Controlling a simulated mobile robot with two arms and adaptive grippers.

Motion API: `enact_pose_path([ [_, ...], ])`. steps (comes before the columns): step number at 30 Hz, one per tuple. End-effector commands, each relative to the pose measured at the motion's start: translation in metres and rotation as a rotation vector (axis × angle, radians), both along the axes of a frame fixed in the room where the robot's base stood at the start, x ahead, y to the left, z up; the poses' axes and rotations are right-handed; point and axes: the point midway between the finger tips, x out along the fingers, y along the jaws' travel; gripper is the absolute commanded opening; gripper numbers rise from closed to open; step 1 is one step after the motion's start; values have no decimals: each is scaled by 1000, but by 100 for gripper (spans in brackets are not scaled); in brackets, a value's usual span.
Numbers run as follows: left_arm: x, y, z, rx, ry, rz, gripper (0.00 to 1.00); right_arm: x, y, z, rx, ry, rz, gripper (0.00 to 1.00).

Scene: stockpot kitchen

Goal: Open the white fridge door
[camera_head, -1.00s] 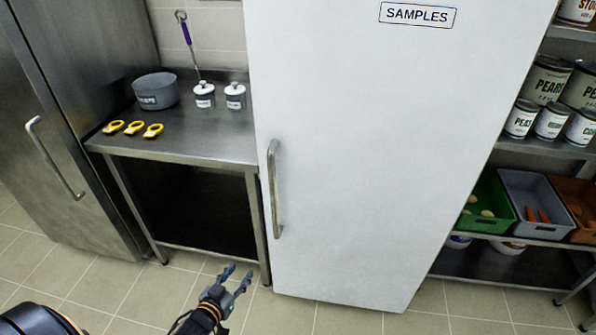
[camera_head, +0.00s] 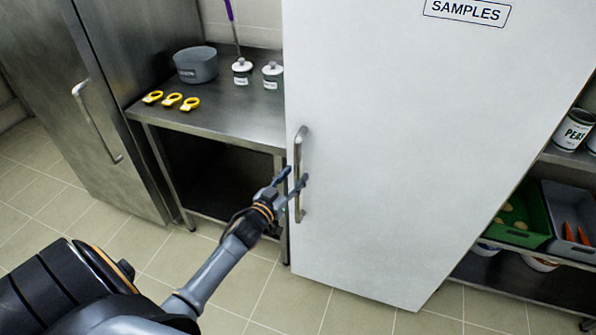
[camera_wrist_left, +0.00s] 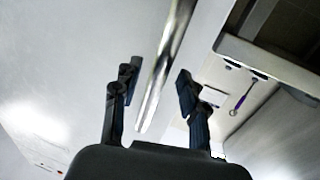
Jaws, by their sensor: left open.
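The white fridge door (camera_head: 400,130) is shut and carries a SAMPLES label. Its metal handle (camera_head: 299,205) runs vertically along the door's left edge. My left gripper (camera_head: 295,181) is open at the handle, with its fingertips by the handle's lower half. In the left wrist view the handle (camera_wrist_left: 166,65) passes between the two open fingers (camera_wrist_left: 152,98), and neither finger is clearly touching it. The white door (camera_wrist_left: 75,70) fills the left of that view. My right gripper is in neither view.
A steel table (camera_head: 225,115) stands left of the fridge, holding a grey pot (camera_head: 196,66), two small jars and three yellow items. A steel cabinet (camera_head: 105,90) with its own handle is farther left. Shelves with cans and crates (camera_head: 520,212) are at right. The floor in front is clear.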

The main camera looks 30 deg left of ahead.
Motion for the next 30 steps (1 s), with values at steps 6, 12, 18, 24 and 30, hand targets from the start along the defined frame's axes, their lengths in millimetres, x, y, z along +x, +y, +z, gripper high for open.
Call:
enact_pose_path([
  [6,22,1,0,1,-1,0,43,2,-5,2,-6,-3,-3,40],
  [12,26,1,-1,1,0,0,43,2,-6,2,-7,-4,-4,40],
  [18,25,1,-1,0,1,0,31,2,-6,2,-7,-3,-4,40],
  [24,25,1,-1,0,1,0,0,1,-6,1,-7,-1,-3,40],
  [30,25,1,-1,0,1,0,0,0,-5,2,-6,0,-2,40],
])
